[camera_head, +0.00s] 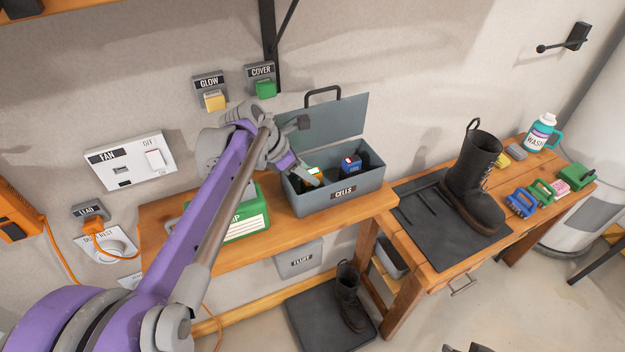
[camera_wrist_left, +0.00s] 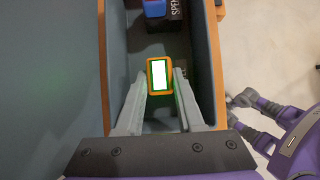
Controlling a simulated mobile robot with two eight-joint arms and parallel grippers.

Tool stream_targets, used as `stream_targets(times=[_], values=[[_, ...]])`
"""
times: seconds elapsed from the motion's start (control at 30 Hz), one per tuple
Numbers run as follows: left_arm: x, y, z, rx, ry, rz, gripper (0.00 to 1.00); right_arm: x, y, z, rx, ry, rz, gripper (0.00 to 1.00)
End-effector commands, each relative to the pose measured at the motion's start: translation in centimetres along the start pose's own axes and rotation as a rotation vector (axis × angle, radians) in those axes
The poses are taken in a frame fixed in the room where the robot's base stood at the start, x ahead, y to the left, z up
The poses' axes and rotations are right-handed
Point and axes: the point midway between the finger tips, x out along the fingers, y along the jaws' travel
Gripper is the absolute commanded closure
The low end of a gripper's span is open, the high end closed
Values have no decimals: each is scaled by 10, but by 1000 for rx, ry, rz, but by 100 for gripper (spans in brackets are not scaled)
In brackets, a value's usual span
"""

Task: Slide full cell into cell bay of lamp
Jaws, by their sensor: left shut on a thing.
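A cell with an orange rim and a lit white, green-edged face (camera_wrist_left: 158,76) is between the fingers of my left gripper (camera_wrist_left: 160,88). In the head view the gripper (camera_head: 306,177) is down in the open grey CELLS box (camera_head: 345,203), with the cell partly showing. A blue cell (camera_head: 351,163) stands in the same box, apart from the gripper. A green case (camera_head: 246,228), its label ending in "P", sits left of the box; my left arm hides much of it, and no bay shows. My right arm (camera_wrist_left: 270,112) shows at the wrist view's right edge; its jaws are unclear.
The CELLS box lid (camera_head: 335,125) stands open at the back. A dark compartment marked SPENT (camera_wrist_left: 176,12) is inside the box. A boot (camera_head: 475,180) stands on a dark mat on the lower bench. Wall switches and an orange cable are at left.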

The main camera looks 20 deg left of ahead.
Motion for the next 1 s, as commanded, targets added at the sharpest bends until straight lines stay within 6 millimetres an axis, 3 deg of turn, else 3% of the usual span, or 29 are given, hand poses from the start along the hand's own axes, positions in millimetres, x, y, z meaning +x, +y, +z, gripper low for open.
stream_targets(times=[1.0], values=[[-19,0,13,0,-1,1,100,-12,0,-14,0,13,0,59]])
